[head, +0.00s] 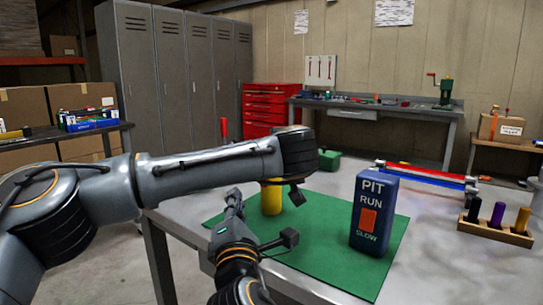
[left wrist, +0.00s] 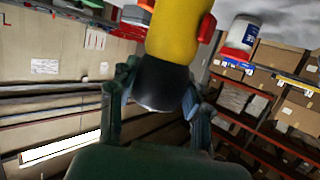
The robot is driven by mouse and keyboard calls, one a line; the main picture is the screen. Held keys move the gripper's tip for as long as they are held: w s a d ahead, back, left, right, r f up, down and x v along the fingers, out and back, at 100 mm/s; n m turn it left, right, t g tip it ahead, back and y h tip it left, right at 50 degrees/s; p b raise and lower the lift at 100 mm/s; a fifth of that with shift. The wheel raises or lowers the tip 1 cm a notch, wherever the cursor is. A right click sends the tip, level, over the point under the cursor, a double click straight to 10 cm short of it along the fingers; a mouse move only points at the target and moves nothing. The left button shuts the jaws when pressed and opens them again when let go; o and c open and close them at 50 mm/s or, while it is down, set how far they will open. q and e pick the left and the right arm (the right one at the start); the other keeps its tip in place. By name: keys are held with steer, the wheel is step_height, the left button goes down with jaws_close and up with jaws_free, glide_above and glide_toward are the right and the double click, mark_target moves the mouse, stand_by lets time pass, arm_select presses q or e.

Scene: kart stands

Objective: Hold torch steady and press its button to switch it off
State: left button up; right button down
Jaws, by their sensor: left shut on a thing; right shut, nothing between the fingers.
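The torch (head: 271,197) is a yellow cylinder over the green mat; my left arm hides its upper part in the head view. In the left wrist view the torch (left wrist: 180,32) shows a yellow body, a black end and a red button (left wrist: 207,28) on its right side. My right gripper (head: 233,196) is shut and empty, pointing up just left of the torch in the head view. I cannot tell whether it touches the torch.
A blue PIT box (head: 377,190) with an orange switch stands on the green mat (head: 325,225). A wooden block (head: 495,231) with coloured cylinders stands at the right. Red and blue bars (head: 425,178) lie behind. Bare table (head: 425,260) lies between the mat and the block.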

arm_select(q)
steer(key=o, duration=1.5)
steer(key=shift+c, duration=0.2)
steer(key=shift+s, duration=0.1)
